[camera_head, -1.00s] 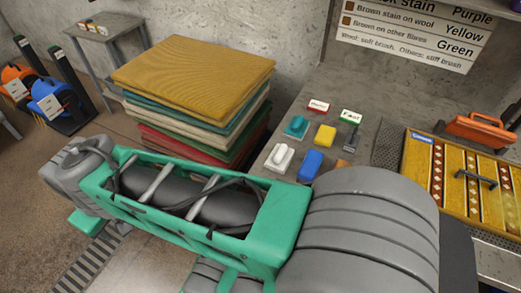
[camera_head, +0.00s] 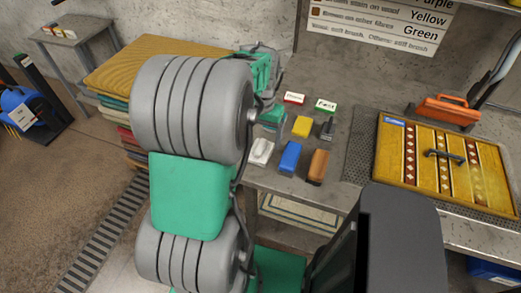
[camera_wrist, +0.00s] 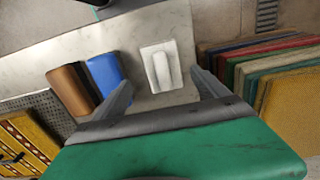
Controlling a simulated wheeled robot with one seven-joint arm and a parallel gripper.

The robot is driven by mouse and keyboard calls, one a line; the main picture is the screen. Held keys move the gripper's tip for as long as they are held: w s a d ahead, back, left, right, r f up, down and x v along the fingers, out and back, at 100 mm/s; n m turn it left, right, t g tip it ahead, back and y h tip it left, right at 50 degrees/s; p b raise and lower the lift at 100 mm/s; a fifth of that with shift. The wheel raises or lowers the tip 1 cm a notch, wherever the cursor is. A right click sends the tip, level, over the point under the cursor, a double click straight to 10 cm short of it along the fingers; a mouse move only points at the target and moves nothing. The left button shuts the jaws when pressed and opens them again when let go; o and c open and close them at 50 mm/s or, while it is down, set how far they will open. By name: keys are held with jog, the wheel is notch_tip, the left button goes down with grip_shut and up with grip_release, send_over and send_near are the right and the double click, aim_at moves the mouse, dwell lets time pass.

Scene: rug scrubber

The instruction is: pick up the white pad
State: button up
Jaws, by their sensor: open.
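The white pad (camera_head: 261,151) lies on the grey workbench (camera_head: 345,105), at the front left of a group of small items. It has a flat base with a raised grip, and it also shows in the wrist view (camera_wrist: 160,66). My gripper (camera_wrist: 162,80) is open and empty. In the wrist view its two fingers stand apart on either side below the pad, and the pad appears beyond and between them, not held. In the head view my arm hides most of the gripper.
A blue block (camera_head: 289,159) and a brown block (camera_head: 317,167) sit right of the pad. A yellow block (camera_head: 302,126) and a dark brush (camera_head: 327,129) lie behind. A patterned rug (camera_head: 425,165) lies farther right. Folded rugs (camera_head: 110,68) are stacked at left.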

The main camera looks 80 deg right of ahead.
aim_at(261, 145)
jog(key=f, duration=0.2)
jog(key=f+p, duration=0.1)
jog(key=f, duration=0.2)
jog(key=shift+w+d+f, duration=0.1)
jog(key=shift+w+d, duration=0.1)
jog(key=shift+c, duration=0.4)
jog(key=c, duration=1.3)
jog(key=shift+r, duration=0.2)
jog(key=shift+r, duration=0.3)
jog(key=r, duration=0.2)
jog(key=shift+s+r, duration=0.2)
jog(key=shift+r, duration=0.2)
jog(key=s+a+r+b, duration=0.1)
jog(key=s+r, duration=0.2)
jog(key=s, duration=0.1)
jog(key=s+a+r+b, duration=0.1)
jog(key=s+a+r, duration=0.1)
jog(key=s+r, duration=0.1)
jog(key=s+a+r+b, duration=0.1)
jog(key=s+a+r, duration=0.1)
jog(key=s, duration=0.3)
jog(key=shift+s+a+r, duration=0.15)
jog(key=shift+s+r, duration=0.15)
jog(key=shift+r, duration=0.4)
